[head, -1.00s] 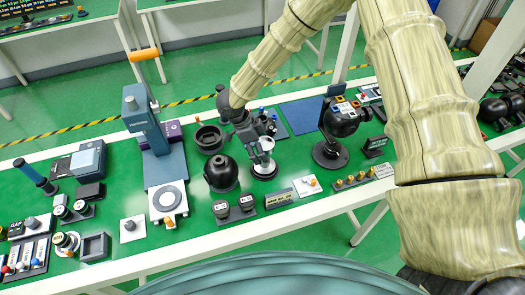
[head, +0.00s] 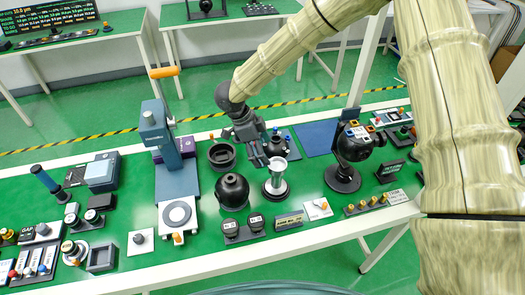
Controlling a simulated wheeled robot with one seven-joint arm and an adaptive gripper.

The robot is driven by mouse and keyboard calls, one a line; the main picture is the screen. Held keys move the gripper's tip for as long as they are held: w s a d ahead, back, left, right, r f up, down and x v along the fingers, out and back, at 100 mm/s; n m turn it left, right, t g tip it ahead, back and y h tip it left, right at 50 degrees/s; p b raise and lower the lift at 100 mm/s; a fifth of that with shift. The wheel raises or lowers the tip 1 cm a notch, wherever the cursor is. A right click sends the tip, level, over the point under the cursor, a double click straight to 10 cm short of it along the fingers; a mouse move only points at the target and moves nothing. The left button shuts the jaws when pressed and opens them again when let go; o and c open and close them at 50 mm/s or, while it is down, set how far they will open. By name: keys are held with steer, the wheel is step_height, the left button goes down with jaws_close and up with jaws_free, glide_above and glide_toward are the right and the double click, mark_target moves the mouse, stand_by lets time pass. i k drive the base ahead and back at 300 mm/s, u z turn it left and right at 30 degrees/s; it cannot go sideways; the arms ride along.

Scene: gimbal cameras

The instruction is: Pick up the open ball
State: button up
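A round black ball with an opening on top (head: 232,191) sits on the green bench, left of and in front of my gripper; I take it for the open ball, but cannot be sure. My gripper (head: 260,158) hangs above the bench, pointing down, behind and to the right of that ball and apart from it. Its fingertips are dark and small against the dark parts behind, so I cannot tell whether they are open or shut. A silver cup-like stand (head: 277,175) is just right of the fingertips; whether they touch is unclear.
A black ring-shaped cup (head: 222,156) lies left of my gripper. A tall blue-grey press (head: 170,160) stands further left. A black ball head on a round base (head: 352,150) stands right. Two small dark dials (head: 243,228) sit in front of the ball.

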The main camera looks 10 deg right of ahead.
mark_target(232, 189)
steer(key=k, duration=1)
